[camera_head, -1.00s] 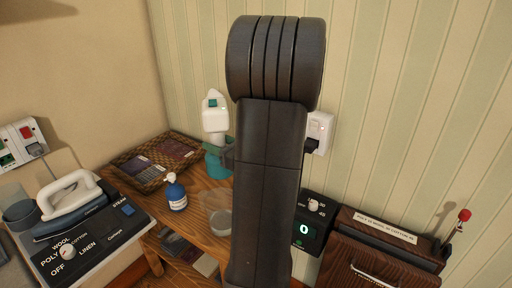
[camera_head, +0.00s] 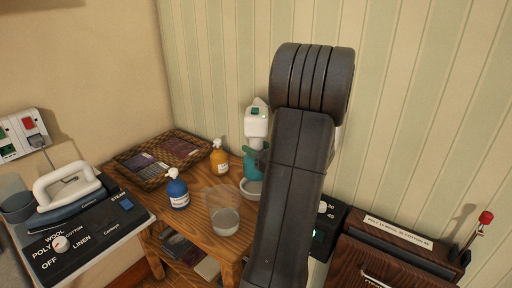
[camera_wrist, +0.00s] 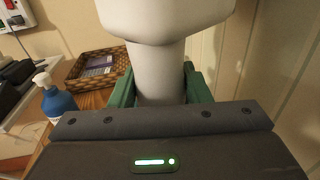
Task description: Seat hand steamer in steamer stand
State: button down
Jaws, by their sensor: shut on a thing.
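The hand steamer (camera_head: 256,124) is upright, with a white head and a teal part below it. Its white neck (camera_wrist: 160,78) fills the middle of the wrist view. My gripper (camera_wrist: 160,92) is shut on it, with green fingers on both sides of the neck. A pale round holder (camera_head: 249,188), which looks like the steamer stand, is on the wooden table, directly below the steamer in the head view. My arm covers its right side. I cannot tell whether the steamer's bottom touches it or hangs above it.
A clear cup (camera_head: 225,221), a blue bottle (camera_head: 178,193) and an orange bottle (camera_head: 220,160) stand close by on the table (camera_head: 198,222). A wicker tray (camera_head: 125,163) lies behind left. An iron (camera_head: 70,187) is at left, a brown box (camera_head: 385,262) at right. The striped wall is close behind.

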jog(key=shift+f+b, duration=2.25)
jog(key=shift+f, duration=0.7)
jog(key=shift+f, duration=0.15)
grip_release()
jog(key=v, duration=1.2)
dwell(0.7)
jog(key=shift+s, duration=0.1)
jog(key=shift+a, duration=0.1)
dwell(0.7)
